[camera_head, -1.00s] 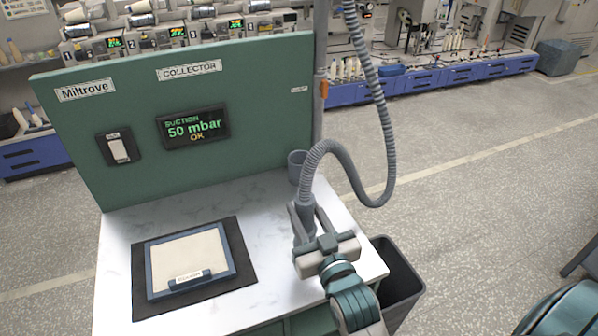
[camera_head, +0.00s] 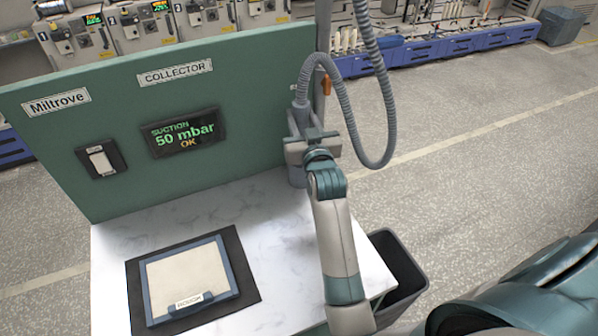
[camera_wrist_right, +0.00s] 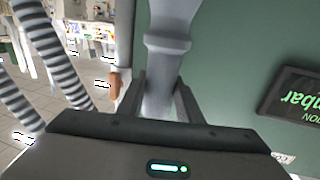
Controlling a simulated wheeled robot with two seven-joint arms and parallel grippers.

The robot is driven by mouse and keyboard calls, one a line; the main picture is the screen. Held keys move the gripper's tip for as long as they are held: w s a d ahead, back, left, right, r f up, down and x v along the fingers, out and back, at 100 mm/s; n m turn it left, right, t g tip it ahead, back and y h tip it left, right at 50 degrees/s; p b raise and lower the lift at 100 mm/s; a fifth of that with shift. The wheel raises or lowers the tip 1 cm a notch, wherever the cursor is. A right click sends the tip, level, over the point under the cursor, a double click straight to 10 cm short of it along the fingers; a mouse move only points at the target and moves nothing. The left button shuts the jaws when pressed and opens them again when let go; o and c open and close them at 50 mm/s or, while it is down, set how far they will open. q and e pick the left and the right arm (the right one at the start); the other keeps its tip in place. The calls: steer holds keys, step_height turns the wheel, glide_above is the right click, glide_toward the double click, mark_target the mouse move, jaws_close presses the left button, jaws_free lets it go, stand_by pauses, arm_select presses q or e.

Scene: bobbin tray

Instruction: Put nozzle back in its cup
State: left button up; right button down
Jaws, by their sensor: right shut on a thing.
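The grey nozzle (camera_wrist_right: 165,60) on the ribbed hose (camera_head: 345,100) is clasped between the fingers of my right gripper (camera_head: 302,120). In the right wrist view both fingers press on its narrow body. In the head view the nozzle is upright beside the green panel. The grey cup (camera_head: 297,178) shows just below my right gripper, at the right end of the panel. My gripper and wrist cover the cup's mouth, so I cannot tell whether the nozzle's lower end is over it or inside it. My left gripper is not in view.
The green panel (camera_head: 230,105) stands behind the white tabletop (camera_head: 260,215). A framed pad (camera_head: 190,273) lies on a dark mat at the left. A dark bin (camera_head: 400,265) stands right of the table. The hose loops to the right of the pole.

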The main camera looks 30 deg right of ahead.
mark_target(301, 133)
steer(key=shift+w, duration=0.1)
steer(key=shift+r, duration=0.15)
steer(key=shift+s+a+r, duration=0.1)
steer(key=shift+s, duration=0.2)
steer(key=shift+w+f, duration=0.1)
steer(key=shift+f, duration=0.4)
step_height(301, 133, down, 4)
steer(key=shift+f+p, duration=0.15)
steer(key=shift+p, duration=0.6)
steer(key=shift+f, duration=0.35)
